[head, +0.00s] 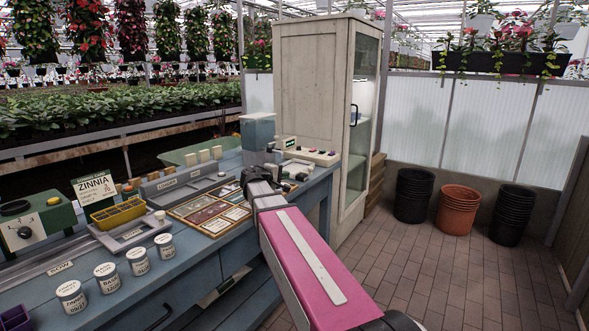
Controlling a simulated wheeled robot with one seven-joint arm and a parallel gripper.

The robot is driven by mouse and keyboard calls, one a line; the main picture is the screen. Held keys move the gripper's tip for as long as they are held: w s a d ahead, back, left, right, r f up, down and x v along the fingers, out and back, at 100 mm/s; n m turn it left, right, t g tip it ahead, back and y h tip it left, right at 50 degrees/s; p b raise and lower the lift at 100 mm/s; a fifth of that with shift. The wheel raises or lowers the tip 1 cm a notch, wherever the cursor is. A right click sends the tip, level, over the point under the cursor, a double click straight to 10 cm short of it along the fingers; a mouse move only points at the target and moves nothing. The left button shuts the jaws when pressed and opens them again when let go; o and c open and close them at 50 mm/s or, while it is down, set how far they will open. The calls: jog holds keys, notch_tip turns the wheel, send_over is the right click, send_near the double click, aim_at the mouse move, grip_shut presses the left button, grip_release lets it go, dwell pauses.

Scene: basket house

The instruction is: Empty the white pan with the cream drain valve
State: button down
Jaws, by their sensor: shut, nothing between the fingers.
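I cannot pick out with certainty a white pan with a cream drain valve. A pale grey, shallow tray-like piece (131,234) lies on the blue bench, with a small cream knob (160,215) at its right end; whether this is the pan and valve I cannot tell, nor whether anything is in it. My gripper (253,174) is shut and empty, over the bench's right part, right of that piece and apart from it. My pink arm hides part of the bench's front edge and what lies behind the gripper.
Several labelled white jars (138,261) line the bench's front. A yellow divided tray (119,213), a ZINNIA sign (94,187), a green device (33,229) and a sectioned wooden tray (213,208) stand behind.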

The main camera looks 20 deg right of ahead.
aim_at(309, 169)
jog(key=shift+w+a+r, duration=0.1)
jog(key=shift+w+r, duration=0.2)
jog(key=x, duration=1.4)
